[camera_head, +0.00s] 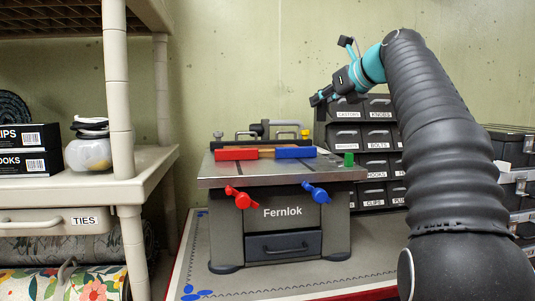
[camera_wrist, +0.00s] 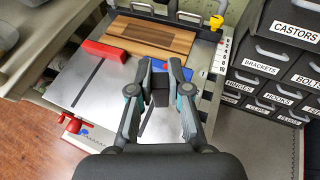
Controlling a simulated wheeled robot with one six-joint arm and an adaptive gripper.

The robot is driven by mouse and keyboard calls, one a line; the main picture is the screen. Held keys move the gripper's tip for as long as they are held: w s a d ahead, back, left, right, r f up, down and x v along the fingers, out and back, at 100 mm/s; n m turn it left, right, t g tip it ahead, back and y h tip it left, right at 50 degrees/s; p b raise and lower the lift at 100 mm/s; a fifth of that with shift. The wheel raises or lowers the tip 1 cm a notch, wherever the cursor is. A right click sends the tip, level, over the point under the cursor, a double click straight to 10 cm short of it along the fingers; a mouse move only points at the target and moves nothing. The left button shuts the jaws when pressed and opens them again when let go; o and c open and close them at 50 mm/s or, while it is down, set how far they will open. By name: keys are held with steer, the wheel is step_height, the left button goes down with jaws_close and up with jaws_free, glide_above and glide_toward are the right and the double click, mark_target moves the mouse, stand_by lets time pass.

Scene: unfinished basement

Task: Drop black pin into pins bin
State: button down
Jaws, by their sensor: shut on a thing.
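My gripper (camera_head: 318,99) is raised in front of the labelled bins, above the right side of the Fernlok bench. In the wrist view my gripper (camera_wrist: 160,66) is closed around a small dark piece (camera_wrist: 160,90), which looks like the black pin; the fingers hide much of it. The bank of dark bins (camera_head: 364,138) stands behind the bench on the right. It also shows in the wrist view (camera_wrist: 262,86), with labels such as CASTORS, BRACKETS, BOLTS and HOOKS. I cannot read a PINS label in either view.
The Fernlok bench (camera_head: 284,216) carries a red block (camera_head: 236,154), a blue block (camera_head: 295,152) and a green piece (camera_head: 348,159). A yellow knob (camera_wrist: 217,22) stands at its back edge. Beige shelving (camera_head: 90,188) with a TIES drawer is at left; more bins (camera_head: 515,185) are at right.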

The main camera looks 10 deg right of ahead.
steer(key=w+a+f, duration=0.2)
steer(key=a, duration=0.1)
steer(key=w+a+f, duration=0.2)
steer(key=a, duration=0.1)
steer(key=w+a+f, duration=0.3)
steer(key=shift+a, duration=0.4)
steer(key=shift+f+b, duration=0.7)
steer(key=shift+f, duration=1.3)
steer(key=shift+f, duration=0.15)
steer(key=c, duration=1.1)
jaws_free()
steer(key=shift+w, duration=0.1)
steer(key=shift+r, duration=0.25)
steer(key=v, duration=1.2)
steer(key=shift+d, duration=0.1)
